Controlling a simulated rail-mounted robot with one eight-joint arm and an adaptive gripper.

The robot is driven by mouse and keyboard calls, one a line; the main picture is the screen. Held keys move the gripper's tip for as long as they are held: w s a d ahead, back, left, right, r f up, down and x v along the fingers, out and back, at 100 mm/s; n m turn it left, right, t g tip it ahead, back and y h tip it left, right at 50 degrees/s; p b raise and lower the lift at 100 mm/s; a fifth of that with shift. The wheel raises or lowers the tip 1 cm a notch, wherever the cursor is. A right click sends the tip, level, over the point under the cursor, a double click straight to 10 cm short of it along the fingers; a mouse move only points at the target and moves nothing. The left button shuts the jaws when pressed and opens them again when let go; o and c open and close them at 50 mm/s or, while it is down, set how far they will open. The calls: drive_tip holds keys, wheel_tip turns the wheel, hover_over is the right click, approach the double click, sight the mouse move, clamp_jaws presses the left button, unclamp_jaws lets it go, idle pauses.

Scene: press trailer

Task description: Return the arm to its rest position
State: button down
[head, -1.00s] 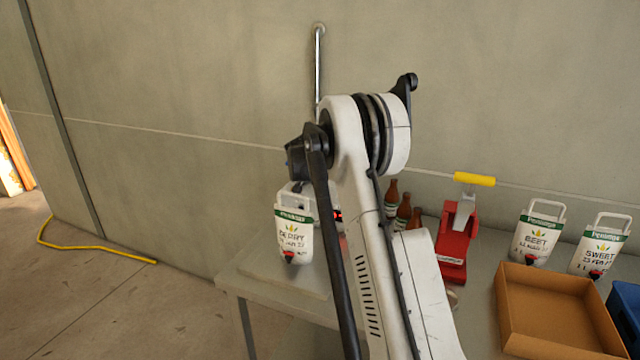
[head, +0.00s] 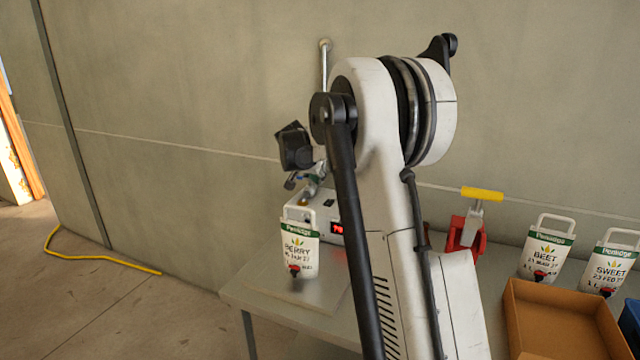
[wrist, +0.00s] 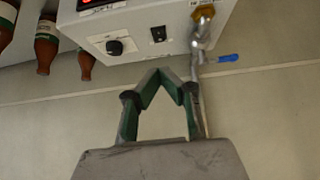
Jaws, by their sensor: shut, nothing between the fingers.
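My arm rises in the middle of the head view and folds over at a high elbow, with its black forearm link in front. My gripper (wrist: 160,76) shows in the wrist view with its green-edged fingers meeting at the tips, shut and empty. Beyond it is a white control box (wrist: 150,28) with a knob, a switch and a brass fitting with a blue-handled valve. That box also shows in the head view (head: 328,212), partly behind my arm. In the head view the fingertips cannot be made out clearly near the box's valve.
A white Perry pouch (head: 300,250) stands before the box on the grey table (head: 262,300). A red press with a yellow handle (head: 482,195), Beet (head: 545,250) and Sweet (head: 608,262) pouches and a cardboard box (head: 560,325) are right. A yellow hose (head: 100,258) lies on the left floor.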

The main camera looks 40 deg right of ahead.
drive_tip(key=shift+s+a+r, duration=0.1)
drive_tip(key=shift+a+r, duration=0.05)
drive_tip(key=shift+a, duration=0.05)
idle(0.5)
drive_tip(key=s+a+r+n+t+y+b, duration=0.1)
drive_tip(key=s+a+r+n+y, duration=0.15)
drive_tip(key=s+a, duration=0.8)
drive_tip(key=s+a+r+n+t+y+b, duration=0.1)
drive_tip(key=s+a+r+n, duration=0.25)
drive_tip(key=s+a, duration=0.65)
drive_tip(key=s+a+f+n+y, duration=0.1)
drive_tip(key=s+a+f+n, duration=0.1)
drive_tip(key=s+a, duration=0.3)
drive_tip(key=s+a+f+n+y+b, duration=0.1)
drive_tip(key=s+a+f, duration=0.3)
drive_tip(key=s, duration=0.6)
drive_tip(key=s+a+f+n+y, duration=0.1)
drive_tip(key=s+a+f+n, duration=0.1)
drive_tip(key=s+a, duration=0.4)
drive_tip(key=shift+s+f+n+t, duration=0.3)
drive_tip(key=shift+s+f+t, duration=0.1)
drive_tip(key=shift+s+f, duration=0.55)
drive_tip(key=shift+a+r+y, duration=0.1)
drive_tip(key=shift+y, duration=0.15)
